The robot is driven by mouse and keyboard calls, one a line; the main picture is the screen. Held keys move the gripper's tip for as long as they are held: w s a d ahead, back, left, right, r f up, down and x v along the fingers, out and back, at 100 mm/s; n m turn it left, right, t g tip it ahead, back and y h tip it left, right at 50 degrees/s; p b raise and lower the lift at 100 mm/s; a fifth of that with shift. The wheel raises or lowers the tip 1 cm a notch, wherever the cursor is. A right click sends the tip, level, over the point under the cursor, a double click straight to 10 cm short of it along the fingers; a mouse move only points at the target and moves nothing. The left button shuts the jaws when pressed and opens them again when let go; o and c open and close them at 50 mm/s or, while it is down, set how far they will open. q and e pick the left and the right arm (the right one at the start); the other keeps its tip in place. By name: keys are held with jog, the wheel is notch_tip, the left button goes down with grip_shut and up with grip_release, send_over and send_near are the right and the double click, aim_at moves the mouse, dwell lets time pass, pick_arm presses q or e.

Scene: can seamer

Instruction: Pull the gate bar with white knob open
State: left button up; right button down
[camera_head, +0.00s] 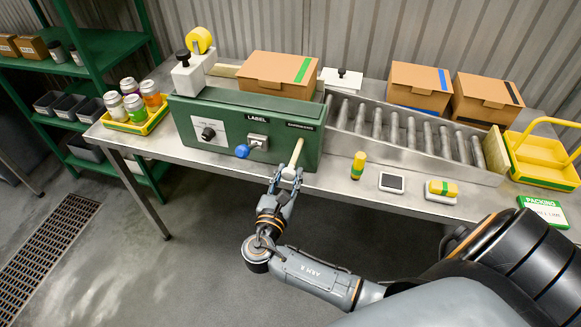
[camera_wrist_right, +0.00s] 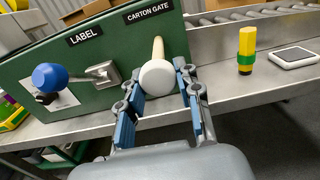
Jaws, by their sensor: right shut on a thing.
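The gate bar (camera_head: 297,153) is a cream rod on the front of the green machine, below the label "CARTON GATE". It ends in a round white knob (camera_wrist_right: 158,78). In the head view the bar leans up and to the right from the knob. My right gripper (camera_head: 288,178) is at the knob, and in the wrist view its two blue-padded fingers (camera_wrist_right: 157,98) stand on either side of it, shut on it. The fingers partly cover the knob in the head view. My left gripper is not in view.
The green machine (camera_head: 190,110) also carries a blue knob (camera_head: 242,151) and a metal latch (camera_wrist_right: 103,73) left of the bar.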

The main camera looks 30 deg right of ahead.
jog(key=c, duration=0.9)
grip_release()
jog(key=shift+s+a, duration=0.1)
jog(key=shift+a, duration=0.1)
jog(key=shift+c, duration=0.2)
jog(key=shift+s, duration=0.1)
jog(key=v, duration=1.2)
